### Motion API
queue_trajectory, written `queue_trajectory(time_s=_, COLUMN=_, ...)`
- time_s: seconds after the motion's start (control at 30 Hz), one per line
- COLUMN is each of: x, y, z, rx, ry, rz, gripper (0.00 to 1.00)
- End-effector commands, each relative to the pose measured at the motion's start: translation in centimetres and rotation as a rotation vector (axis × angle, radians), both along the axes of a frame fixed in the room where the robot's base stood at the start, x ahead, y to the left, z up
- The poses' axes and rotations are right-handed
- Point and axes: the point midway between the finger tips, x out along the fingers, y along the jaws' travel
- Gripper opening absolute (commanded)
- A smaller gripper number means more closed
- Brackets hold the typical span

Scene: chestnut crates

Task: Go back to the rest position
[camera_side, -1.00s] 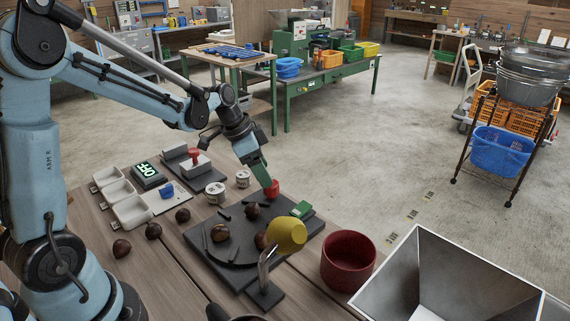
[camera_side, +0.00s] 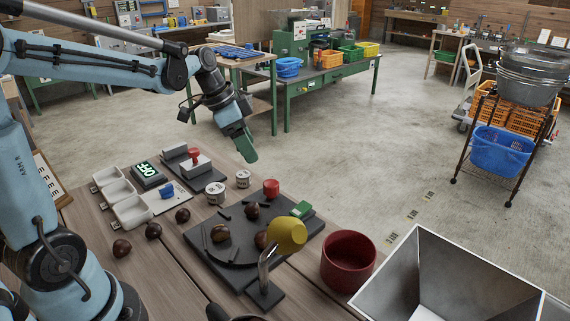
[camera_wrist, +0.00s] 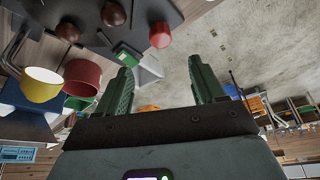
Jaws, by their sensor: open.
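My gripper (camera_side: 247,150) is raised above the far edge of the wooden table in the side view, with its green fingers pointing down. In the wrist view its two green fingers (camera_wrist: 165,88) stand wide apart with nothing between them.
Chestnuts (camera_side: 220,233) lie on the board and table. A yellow cup (camera_side: 287,235) on a bent stand, a red bowl (camera_side: 348,262) and a metal hopper (camera_side: 400,280) stand right. White trays (camera_side: 131,210), an OFF display (camera_side: 147,172) and tins (camera_side: 215,192) are left. Air around the gripper is clear.

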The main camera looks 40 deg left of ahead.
Motion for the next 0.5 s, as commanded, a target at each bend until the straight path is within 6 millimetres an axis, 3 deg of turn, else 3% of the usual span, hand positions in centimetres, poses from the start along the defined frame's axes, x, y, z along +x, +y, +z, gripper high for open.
queue_trajectory(time_s=0.17, x=-1.7, y=-1.9, z=0.6, rx=0.014, ry=-0.011, rz=0.083, gripper=0.69)
queue_trajectory(time_s=0.5, x=-7.6, y=-6.4, z=0.4, rx=0.008, ry=-0.116, rz=0.377, gripper=0.69)
